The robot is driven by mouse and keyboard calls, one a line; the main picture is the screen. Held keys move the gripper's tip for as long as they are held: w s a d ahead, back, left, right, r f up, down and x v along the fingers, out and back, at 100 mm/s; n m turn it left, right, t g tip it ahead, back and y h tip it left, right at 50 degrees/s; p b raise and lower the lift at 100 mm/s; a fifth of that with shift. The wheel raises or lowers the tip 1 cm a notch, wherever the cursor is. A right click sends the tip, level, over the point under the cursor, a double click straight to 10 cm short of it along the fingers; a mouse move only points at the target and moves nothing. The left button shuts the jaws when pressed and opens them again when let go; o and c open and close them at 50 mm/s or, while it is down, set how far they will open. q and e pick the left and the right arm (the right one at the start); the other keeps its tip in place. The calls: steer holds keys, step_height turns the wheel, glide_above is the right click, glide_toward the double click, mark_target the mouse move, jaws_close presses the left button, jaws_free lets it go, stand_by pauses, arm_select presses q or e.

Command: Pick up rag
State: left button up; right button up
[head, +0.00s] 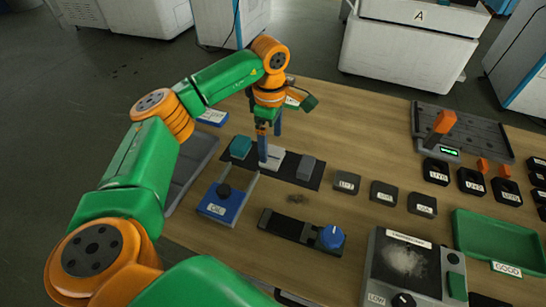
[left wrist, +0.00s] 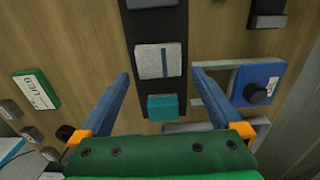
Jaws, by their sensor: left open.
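A pale grey-white flat piece with a line across it, which looks like the folded rag (head: 275,160), lies on a black mat (head: 289,176) on the wooden table. It also shows in the left wrist view (left wrist: 151,62), between a teal block (left wrist: 162,107) and another dark grey piece. My left gripper (head: 270,149) points down over the rag and partly hides it in the head view. My right gripper is out of view.
A teal block (head: 241,147) and a grey block (head: 306,167) flank the rag. A blue box (head: 220,205) with a black knob stands in front. A device with a blue dial (head: 331,237), a scale (head: 405,262) and a green tray (head: 497,240) are to the right.

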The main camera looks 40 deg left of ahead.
mark_target(272, 154)
arm_select(q)
step_height(272, 154, down, 5)
steer(key=shift+w+d+r, duration=0.1)
steer(key=shift+r, duration=0.1)
steer(key=c, duration=1.1)
steer(key=shift+r, duration=0.55)
steer(key=s+d+r, duration=0.2)
steer(key=s+r, duration=0.2)
steer(key=s+d+r, duration=0.3)
steer(key=r, duration=0.1)
steer(key=s+d+r, duration=0.3)
steer(key=s+r, duration=0.1)
steer(key=shift+s+b, duration=0.3)
steer(key=shift+b, duration=0.1)
